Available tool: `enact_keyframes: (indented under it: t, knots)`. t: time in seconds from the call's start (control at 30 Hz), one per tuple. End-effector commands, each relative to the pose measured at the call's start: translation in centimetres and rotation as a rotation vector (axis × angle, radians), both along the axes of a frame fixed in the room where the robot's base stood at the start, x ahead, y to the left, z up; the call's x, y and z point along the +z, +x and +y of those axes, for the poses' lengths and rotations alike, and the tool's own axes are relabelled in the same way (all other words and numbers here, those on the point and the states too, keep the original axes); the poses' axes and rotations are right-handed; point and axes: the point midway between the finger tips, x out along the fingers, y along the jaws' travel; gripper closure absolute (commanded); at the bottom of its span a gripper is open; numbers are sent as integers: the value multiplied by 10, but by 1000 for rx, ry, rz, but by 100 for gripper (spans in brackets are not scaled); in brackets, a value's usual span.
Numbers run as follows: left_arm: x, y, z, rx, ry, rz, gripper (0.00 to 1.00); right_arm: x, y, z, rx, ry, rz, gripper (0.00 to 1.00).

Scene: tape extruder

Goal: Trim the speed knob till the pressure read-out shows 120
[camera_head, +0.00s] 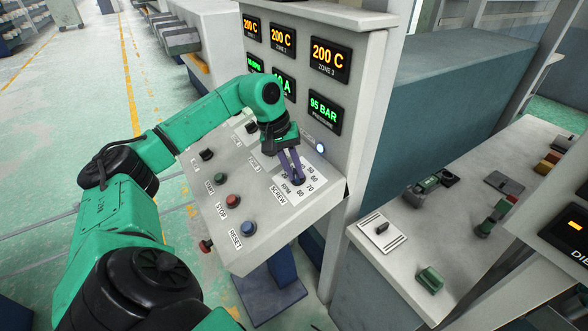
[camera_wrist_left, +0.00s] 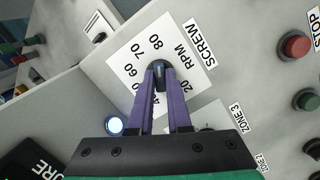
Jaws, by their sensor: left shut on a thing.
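The speed knob is the black knob on the white dial marked SCREW RPM; it shows in the left wrist view (camera_wrist_left: 159,70) between my fingertips. Its dial plate (camera_head: 312,173) carries numbers up to 80. My left gripper (camera_head: 296,180) reaches down from the left and its purple fingers are shut on the knob; it also fills the lower middle of the left wrist view (camera_wrist_left: 160,75). The fingers hide part of the scale and where the knob points. The pressure read-out (camera_head: 323,113) shows 95 BAR in green. My right gripper is not in view.
Zone read-outs (camera_head: 329,58) show 200 C. Other black knobs (camera_head: 207,154), a red STOP button (camera_head: 233,202) and a blue RESET button (camera_head: 247,228) sit left of the dial. A lit round lamp (camera_head: 320,147) is close to my gripper. A bench (camera_head: 400,265) with small parts stands right.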

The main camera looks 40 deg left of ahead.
Motion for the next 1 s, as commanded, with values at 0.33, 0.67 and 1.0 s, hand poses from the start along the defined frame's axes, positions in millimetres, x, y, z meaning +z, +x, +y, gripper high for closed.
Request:
enact_keyframes:
  t: [0.33, 0.67, 1.0]
  knots:
    - [1, 1, 0, 2, 0, -3, 54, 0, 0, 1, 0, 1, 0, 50]
    - [38, -6, 9, 3, 0, -9, 54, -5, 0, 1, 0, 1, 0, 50]
    - [129, -25, 29, 3, -1, -8, 54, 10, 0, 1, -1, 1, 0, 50]
